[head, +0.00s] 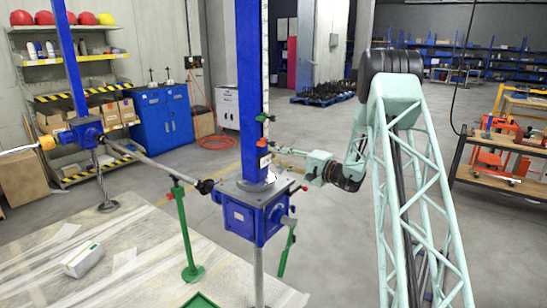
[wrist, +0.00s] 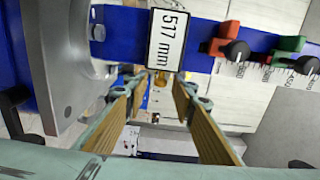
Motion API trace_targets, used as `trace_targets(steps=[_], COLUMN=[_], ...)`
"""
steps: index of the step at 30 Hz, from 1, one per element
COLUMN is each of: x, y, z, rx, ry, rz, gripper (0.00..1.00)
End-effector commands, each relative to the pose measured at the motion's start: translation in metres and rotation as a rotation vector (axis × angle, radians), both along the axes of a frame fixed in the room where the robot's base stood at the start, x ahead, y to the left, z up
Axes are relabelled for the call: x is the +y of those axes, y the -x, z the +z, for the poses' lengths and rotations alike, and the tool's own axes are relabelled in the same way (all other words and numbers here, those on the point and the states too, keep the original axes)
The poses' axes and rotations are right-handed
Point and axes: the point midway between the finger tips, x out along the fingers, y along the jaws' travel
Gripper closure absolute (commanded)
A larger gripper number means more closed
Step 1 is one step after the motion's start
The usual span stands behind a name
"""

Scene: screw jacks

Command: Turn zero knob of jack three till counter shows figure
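A white counter plate (wrist: 168,40) reading "517 mm" sits on a blue column in the wrist view. A small orange-yellow knob-like part (wrist: 157,76) shows below it, between my fingertips and apart from them as far as I can see. My gripper (wrist: 158,86) is open, with tan pads on both fingers. In the head view my gripper (head: 282,158) is beside the column of the central blue jack (head: 252,212), from the right. A second blue jack (head: 85,132) stands at left. I see no jack numbers, and the counter is unreadable in the head view.
A red clamp (wrist: 226,42) and a green clamp (wrist: 287,48) with black knobs sit along the column. A shaft (head: 145,160) joins the two jacks, near a green stand (head: 187,235). A grey rounded housing (wrist: 75,60) is close at left in the wrist view.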

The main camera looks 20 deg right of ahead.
Motion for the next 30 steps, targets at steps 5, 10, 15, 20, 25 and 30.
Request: trace_targets(steps=[5, 10, 15, 20, 25, 30], x=[0.007, 0.010, 0.010, 0.010, 0.010, 0.010], y=[-0.013, -0.018, -0.018, -0.018, -0.018, -0.018], z=[0.000, 0.000, 0.000, 0.000, 0.000, 0.000], rx=[-0.001, 0.000, 0.000, 0.000, 0.000, 0.000], ry=[0.000, 0.001, 0.001, 0.001, 0.001, 0.001], rz=[0.001, 0.000, 0.000, 0.000, 0.000, 0.000], gripper=[0.76, 0.76, 0.76, 0.78, 0.93, 0.99])
